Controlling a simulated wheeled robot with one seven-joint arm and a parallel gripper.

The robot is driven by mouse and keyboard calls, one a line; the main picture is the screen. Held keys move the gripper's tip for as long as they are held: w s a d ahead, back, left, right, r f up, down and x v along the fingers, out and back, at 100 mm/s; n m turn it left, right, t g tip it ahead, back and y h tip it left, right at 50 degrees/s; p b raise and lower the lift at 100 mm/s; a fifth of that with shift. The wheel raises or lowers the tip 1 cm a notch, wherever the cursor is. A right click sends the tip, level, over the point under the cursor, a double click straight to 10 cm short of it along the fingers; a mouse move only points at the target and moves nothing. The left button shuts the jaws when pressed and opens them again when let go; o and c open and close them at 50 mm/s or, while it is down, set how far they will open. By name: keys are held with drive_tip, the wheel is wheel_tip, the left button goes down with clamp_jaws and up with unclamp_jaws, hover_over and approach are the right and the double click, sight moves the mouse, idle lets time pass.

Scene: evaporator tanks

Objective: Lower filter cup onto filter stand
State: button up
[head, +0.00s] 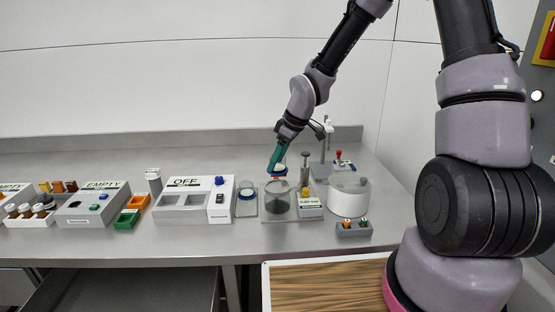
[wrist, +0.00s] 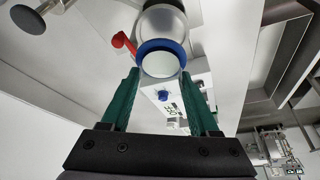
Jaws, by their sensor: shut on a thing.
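My gripper (head: 275,162) has green fingers and is shut on the filter cup (head: 279,171), a small cup with a blue rim. In the wrist view the cup (wrist: 162,58) is translucent with a blue ring and sits between the green fingertips (wrist: 162,78). A red tab shows at its left. In the head view the cup hangs above a clear glass vessel (head: 278,205) with dark contents, apart from the bench.
A white box marked OFF (head: 185,209) stands left of the holder. A metal post unit (head: 308,203) and a white round tank (head: 348,196) stand close on the right. A small grey button box (head: 354,229) sits at the front. The bench's front strip (head: 190,249) is clear.

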drive_tip(key=shift+f, duration=0.15)
drive_tip(key=shift+f, duration=2.7)
drive_tip(key=o, duration=1.4)
drive_tip(key=shift+o, duration=0.2)
drive_tip(key=v, duration=1)
drive_tip(key=shift+s+d+r, duration=0.1)
drive_tip(key=shift+r, duration=0.25)
